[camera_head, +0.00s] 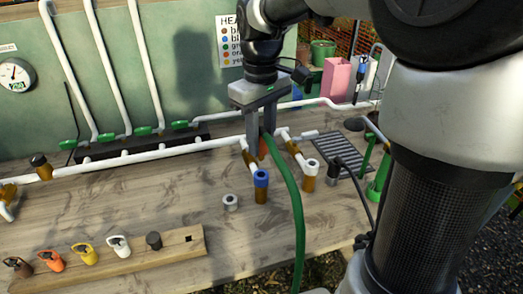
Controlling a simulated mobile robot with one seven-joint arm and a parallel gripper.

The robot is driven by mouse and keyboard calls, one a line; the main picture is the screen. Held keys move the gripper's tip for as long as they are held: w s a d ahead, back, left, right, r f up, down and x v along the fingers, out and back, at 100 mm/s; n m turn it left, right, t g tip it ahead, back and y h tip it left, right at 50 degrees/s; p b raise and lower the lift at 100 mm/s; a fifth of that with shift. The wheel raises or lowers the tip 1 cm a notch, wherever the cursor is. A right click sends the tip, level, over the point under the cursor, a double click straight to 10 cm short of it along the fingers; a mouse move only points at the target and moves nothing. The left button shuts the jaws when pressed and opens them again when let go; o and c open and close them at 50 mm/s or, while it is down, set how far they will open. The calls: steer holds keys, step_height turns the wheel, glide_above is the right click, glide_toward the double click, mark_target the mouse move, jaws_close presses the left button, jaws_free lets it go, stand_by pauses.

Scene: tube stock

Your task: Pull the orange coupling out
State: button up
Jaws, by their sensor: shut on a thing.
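My gripper (261,141) points down over the white pipe at the back of the wooden bench. Its two grey fingers are shut on an orange coupling (262,151), of which only a small orange patch shows between them. A green hose (290,195) rises beside the fingers and hangs down over the front of the bench. The fingers hide most of the coupling, so I cannot tell whether it is still seated in the pipe.
A stub with a blue collar (261,179) and one with a white collar (310,168) stand close to my gripper. A grey ring (230,202) lies nearby. A dark grate (340,153) and a pink container (336,79) are to the right. The bench middle left is clear.

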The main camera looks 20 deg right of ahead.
steer(key=shift+r, duration=1.3)
steer(key=shift+r+p, duration=0.1)
steer(key=shift+p, duration=0.2)
steer(key=shift+r+p, duration=2.25)
steer(key=shift+r, duration=0.15)
